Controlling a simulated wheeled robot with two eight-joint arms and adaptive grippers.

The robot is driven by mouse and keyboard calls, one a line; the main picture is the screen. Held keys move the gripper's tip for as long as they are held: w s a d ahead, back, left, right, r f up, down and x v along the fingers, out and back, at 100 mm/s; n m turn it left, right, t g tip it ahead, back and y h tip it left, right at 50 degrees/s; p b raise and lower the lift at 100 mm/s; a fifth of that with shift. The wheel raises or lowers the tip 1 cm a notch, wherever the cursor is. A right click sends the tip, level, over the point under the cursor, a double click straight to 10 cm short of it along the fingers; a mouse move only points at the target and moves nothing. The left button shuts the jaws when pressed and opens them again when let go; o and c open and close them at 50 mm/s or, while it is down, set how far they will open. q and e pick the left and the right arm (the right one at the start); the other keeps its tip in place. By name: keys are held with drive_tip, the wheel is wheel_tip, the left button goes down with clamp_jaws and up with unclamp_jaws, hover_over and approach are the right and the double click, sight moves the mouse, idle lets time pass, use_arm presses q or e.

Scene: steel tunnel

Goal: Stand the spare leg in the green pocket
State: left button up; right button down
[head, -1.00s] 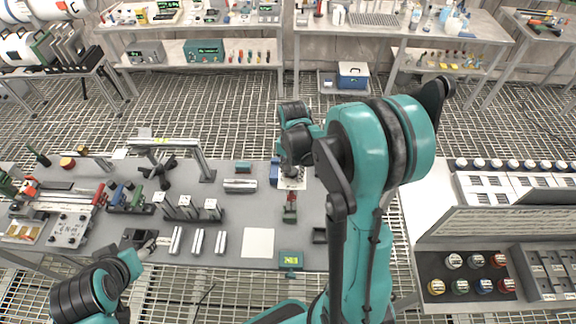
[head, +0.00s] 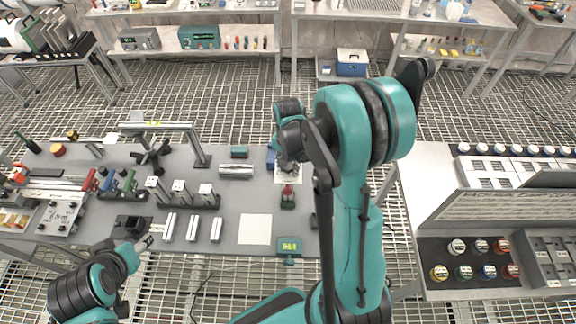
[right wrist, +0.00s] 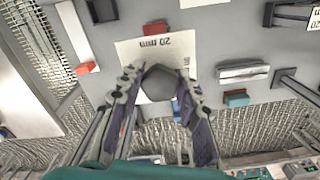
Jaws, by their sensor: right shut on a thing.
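In the right wrist view my right gripper (right wrist: 158,95) is shut on a dark six-sided thing (right wrist: 160,83). It is above a white card (right wrist: 128,52) marked 20 mm. I cannot tell whether the held thing is the spare leg; its length is hidden. In the head view my right gripper (head: 288,165) is over this card and mostly covers it. A green block (head: 128,183) stands beside a blue and a red one in a dark rack, far left of my right gripper. My left gripper (head: 145,241) is by a dark block; its jaws are unclear.
A silver bar (head: 236,171) and a teal block (head: 240,152) lie left of the right gripper. A metal frame (head: 155,126) stands at the back left. Three silver rods (head: 192,228) lie in front. A white sheet (head: 254,229) lies flat at the front.

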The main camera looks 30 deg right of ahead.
drive_tip(key=shift+f, duration=0.55)
drive_tip(key=shift+f+b, duration=0.45)
drive_tip(key=shift+b, duration=0.25)
drive_tip(key=c, duration=1)
unclamp_jaws()
wheel_tip(320, 180, up, 12)
drive_tip(key=shift+r, duration=0.1)
drive_tip(key=s+a+f+n+t+b, duration=0.7)
drive_tip(key=s+a+f+n+b, duration=0.3)
drive_tip(key=b, duration=0.4)
drive_tip(key=shift+s+a+f+n+b, duration=0.3)
drive_tip(key=shift+s+b, duration=0.05)
drive_tip(key=shift+s, duration=0.2)
